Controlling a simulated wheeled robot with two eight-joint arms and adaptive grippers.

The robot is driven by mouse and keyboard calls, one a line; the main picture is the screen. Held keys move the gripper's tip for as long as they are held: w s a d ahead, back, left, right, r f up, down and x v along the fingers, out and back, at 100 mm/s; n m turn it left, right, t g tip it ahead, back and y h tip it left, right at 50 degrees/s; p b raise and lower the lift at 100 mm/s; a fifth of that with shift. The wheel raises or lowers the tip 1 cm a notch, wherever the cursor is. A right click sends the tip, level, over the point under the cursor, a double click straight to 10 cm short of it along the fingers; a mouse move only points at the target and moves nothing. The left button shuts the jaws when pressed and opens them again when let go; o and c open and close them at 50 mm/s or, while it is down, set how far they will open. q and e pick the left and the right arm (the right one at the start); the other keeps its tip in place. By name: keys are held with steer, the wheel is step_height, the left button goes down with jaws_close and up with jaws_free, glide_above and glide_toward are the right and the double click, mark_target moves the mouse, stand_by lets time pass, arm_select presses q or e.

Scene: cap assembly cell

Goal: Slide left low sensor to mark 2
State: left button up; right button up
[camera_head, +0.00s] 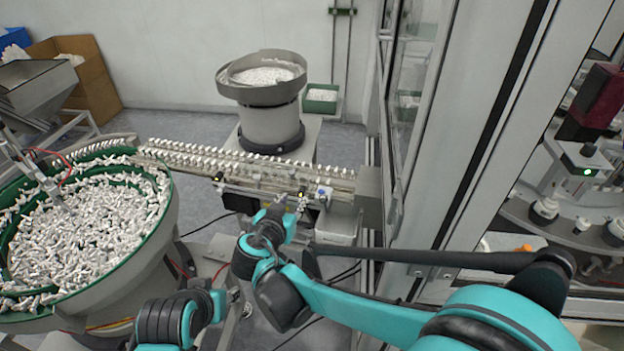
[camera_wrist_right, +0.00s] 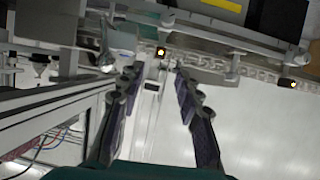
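My right gripper (camera_head: 288,208) reaches the front side of the feed rail (camera_head: 250,172) in the head view. In the right wrist view its two fingers (camera_wrist_right: 157,74) are apart, with clear space between them. A small dark sensor with a lit orange-yellow light (camera_wrist_right: 161,52) sits on the rail just beyond and between the fingertips. A second lit sensor (camera_wrist_right: 293,84) is farther right in the wrist view. I cannot tell which is the left low sensor, and no mark numbers are readable.
A large green-rimmed bowl (camera_head: 166,216) full of white parts stands at left. A smaller feeder bowl (camera_head: 268,122) stands behind the rail. A grey machine frame (camera_head: 470,130) rises close on the right. A clear bracket (camera_wrist_right: 122,42) is near the left finger.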

mark_target(302, 190)
steer(key=b+x, duration=0.1)
steer(key=x, duration=0.5)
steer(key=shift+w+d+f+b, duration=0.15)
steer(key=shift+w+d+b, duration=0.05)
steer(key=shift+w+b, duration=0.15)
steer(key=shift+w+d+f, duration=0.1)
steer(key=shift+w, duration=0.4)
jaws_close()
